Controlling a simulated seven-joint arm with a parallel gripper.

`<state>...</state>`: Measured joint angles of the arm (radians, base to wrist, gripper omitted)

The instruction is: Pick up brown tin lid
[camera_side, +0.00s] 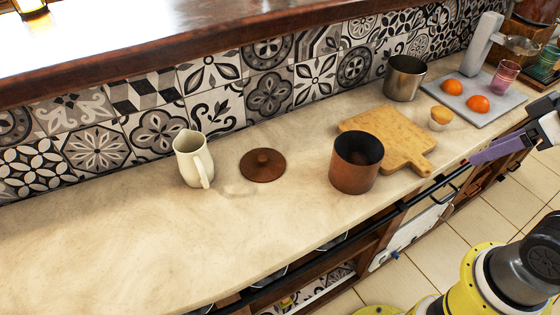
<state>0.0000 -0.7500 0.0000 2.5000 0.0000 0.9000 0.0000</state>
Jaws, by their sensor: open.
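The brown tin lid (262,168) lies flat on the pale stone counter, with its round knob up. It is between a cream jug and an open brown tin (352,178), and touches neither. My gripper (490,153) is at the right edge of the picture, by the counter's front edge, with a purple part pointing left. It is open and far to the right of the lid. Part of it is cut off by the frame.
The cream jug (193,160) stands just left of the lid. A wooden board (392,138), a steel pot (404,78) and a tray (508,100) with oranges are to the right. A tiled wall stands behind. The left counter is clear.

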